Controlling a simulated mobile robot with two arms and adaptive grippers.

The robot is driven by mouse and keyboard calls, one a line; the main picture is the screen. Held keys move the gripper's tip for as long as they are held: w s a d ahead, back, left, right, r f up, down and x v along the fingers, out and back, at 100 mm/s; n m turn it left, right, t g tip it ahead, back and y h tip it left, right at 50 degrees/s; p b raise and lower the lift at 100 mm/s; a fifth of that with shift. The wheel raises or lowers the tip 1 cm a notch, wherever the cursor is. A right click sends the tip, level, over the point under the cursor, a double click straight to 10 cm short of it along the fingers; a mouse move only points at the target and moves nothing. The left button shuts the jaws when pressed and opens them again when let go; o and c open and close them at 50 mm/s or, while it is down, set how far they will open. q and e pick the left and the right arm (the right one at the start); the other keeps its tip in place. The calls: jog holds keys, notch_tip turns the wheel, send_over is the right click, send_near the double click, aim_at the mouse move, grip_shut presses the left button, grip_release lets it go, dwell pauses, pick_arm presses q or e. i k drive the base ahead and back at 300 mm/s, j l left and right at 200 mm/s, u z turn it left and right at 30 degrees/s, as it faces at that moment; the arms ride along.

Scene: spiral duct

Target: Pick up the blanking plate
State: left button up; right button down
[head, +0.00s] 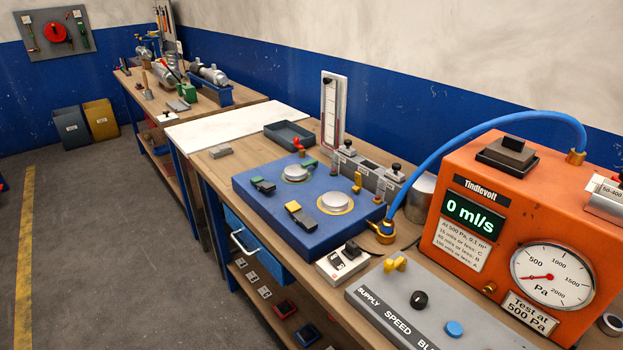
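I cannot tell for certain which thing is the blanking plate. A dark square plate with a black block-shaped grip (506,153) lies on top of the orange tester (470,165) at the right. Two round metal discs, a far one (295,173) and a near one (335,203), sit on the blue fixture (290,225) in the middle of the bench. A small flat grey block (220,152) lies on the wood left of the fixture. Neither of my grippers shows in the head view.
A blue hose (480,127) arches from the orange tester to a brass fitting by the fixture. A grey control panel (425,315) lies in front of the tester. A dark tray (290,134) and a manometer (333,110) stand behind. The white bench surface (235,122) is clear.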

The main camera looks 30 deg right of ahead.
aim_at(334, 201)
jog(key=z, duration=1.05)
jog(key=i+j, duration=0.1)
jog(key=j, duration=0.3)
jog(key=i, duration=0.05)
